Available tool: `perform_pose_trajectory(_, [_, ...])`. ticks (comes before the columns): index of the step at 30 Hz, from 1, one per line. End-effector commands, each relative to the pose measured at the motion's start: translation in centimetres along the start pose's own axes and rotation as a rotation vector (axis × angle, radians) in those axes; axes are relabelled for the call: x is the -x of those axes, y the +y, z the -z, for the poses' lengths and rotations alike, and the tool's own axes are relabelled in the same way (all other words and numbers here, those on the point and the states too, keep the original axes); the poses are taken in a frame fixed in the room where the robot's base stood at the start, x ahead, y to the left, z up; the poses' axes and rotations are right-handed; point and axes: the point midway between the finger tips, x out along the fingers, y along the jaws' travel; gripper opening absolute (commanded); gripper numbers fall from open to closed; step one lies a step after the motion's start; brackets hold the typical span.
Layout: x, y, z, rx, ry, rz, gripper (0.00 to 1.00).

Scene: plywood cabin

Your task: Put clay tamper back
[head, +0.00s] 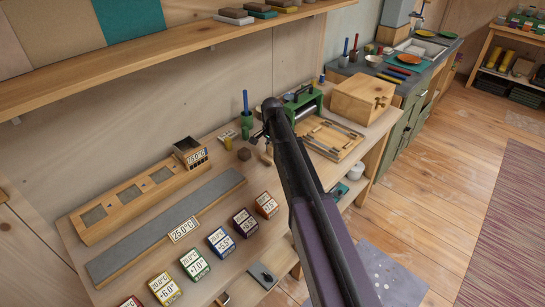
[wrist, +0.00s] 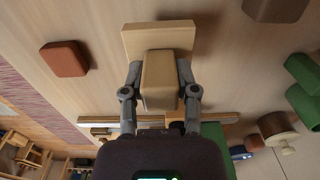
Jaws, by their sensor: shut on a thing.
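A pale wooden piece, which I take to be the clay tamper (wrist: 160,82), has a blocky grip and a wider flat wooden plate at its far end in the wrist view. My gripper (wrist: 160,92) is shut on the grip, with one finger on each side. The plate shows beyond the fingertips against a pale wooden surface; I cannot tell whether it touches that surface.
A reddish-brown block (wrist: 63,58) and green objects (wrist: 303,72) lie around the gripper. On the bench stand a green cup (head: 247,120), a small brown block (head: 244,154), a wooden box (head: 362,98), a tool board (head: 330,140) and several numbered tiles. A shelf (head: 150,57) overhangs the back.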

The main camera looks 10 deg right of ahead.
Motion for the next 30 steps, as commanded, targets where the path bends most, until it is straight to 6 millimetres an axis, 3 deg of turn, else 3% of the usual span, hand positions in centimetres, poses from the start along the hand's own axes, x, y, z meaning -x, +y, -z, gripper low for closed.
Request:
perform_pose_trajectory(9, [-2.6,0.0,0.0,0.000,0.000,0.000,0.00])
perform_pose_trajectory(26, [-3.1,0.0,0.0,0.000,0.000,0.000,0.00])
perform_pose_trajectory(27, [-3.1,0.0,0.0,0.000,0.000,0.000,0.42])
perform_pose_trajectory(30, [-3.0,0.0,0.0,0.000,0.000,0.000,0.72])
